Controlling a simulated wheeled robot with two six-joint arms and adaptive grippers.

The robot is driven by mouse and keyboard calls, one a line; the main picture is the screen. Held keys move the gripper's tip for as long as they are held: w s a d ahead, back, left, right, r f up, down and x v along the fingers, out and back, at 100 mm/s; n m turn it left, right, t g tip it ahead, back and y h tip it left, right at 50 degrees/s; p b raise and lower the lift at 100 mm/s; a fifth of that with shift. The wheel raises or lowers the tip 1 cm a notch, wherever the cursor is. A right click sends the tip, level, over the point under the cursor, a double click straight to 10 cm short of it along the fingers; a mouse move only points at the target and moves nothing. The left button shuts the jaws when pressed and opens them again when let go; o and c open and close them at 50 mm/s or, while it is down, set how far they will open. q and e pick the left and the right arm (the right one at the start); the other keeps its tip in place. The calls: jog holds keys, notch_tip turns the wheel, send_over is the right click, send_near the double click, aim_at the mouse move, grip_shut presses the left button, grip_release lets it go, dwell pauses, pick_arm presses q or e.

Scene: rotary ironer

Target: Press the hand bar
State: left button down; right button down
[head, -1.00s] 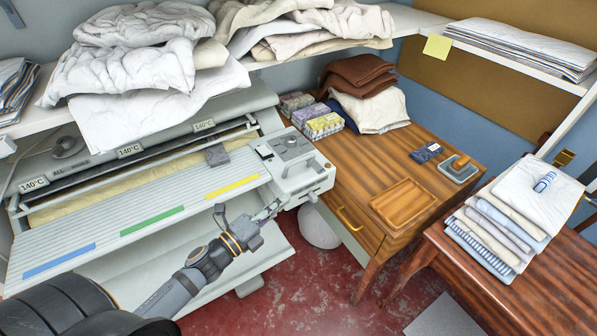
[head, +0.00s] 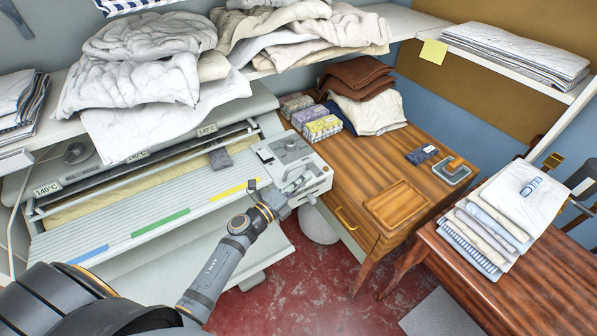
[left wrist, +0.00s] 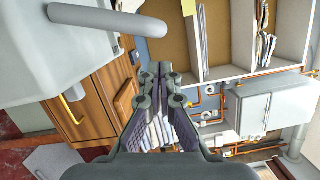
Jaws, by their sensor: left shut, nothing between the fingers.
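The ironer (head: 170,205) stands at the left, with a white control box (head: 290,160) at its right end. A pale grey rounded bar (left wrist: 95,15), which looks like the hand bar, crosses the top left of the left wrist view in front of a white housing. My left gripper (head: 280,200) is at the front of the control box in the head view, and its tips partly hide what is there. In the left wrist view the gripper's fingertips (left wrist: 157,72) are together and empty, below and right of the bar. I cannot tell contact. My right gripper is not in view.
A wooden desk (head: 345,185) with a tray (head: 394,204) adjoins the control box. A table (head: 480,270) with folded linen (head: 510,210) stands at the right. A shelf with piled bedding (head: 150,75) is above the ironer. Red floor (head: 320,290) is open in front.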

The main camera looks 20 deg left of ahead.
pick_arm(q)
jog(key=shift+w+a+r, duration=0.15)
jog(key=shift+w+a, duration=0.45)
jog(key=shift+a, duration=0.35)
